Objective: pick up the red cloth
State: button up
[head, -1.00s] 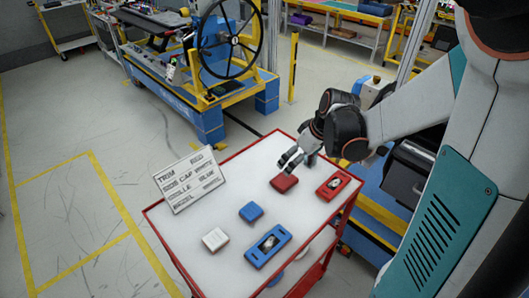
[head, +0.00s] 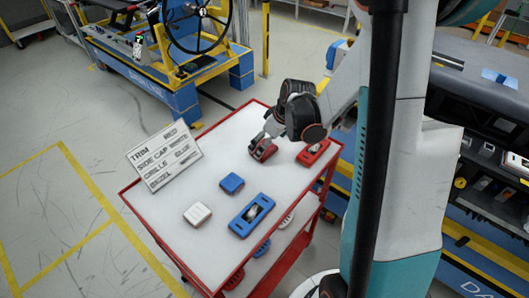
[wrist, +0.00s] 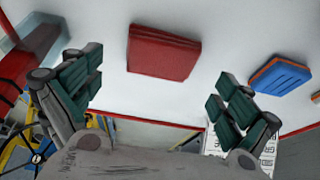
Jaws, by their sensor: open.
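A small dark red piece (head: 263,151) lies on the white top of the red cart (head: 225,150).
A red framed piece (head: 312,152) lies just right of the red pad. A blue block (head: 231,184), a white block (head: 197,214) and a blue framed piece (head: 251,215) lie nearer. A text sign (head: 164,156) stands at the left. The lower shelf holds more pieces.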

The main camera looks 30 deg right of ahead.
jog(key=b+x, duration=0.1)
jog(key=x, duration=0.2)
jog(key=shift+w+d+f, duration=0.1)
jog(key=shift+f, duration=0.15)
jog(key=shift+r, duration=0.1)
jog(key=c, duration=1.1)
jog(key=shift+r, duration=0.1)
jog(key=shift+c, duration=0.2)
notch_tip(320, 180, up, 20)
jog(key=p, duration=0.6)
jog(key=o, duration=0.5)
jog(key=c, duration=0.4)
jog(key=shift+f, duration=0.2)
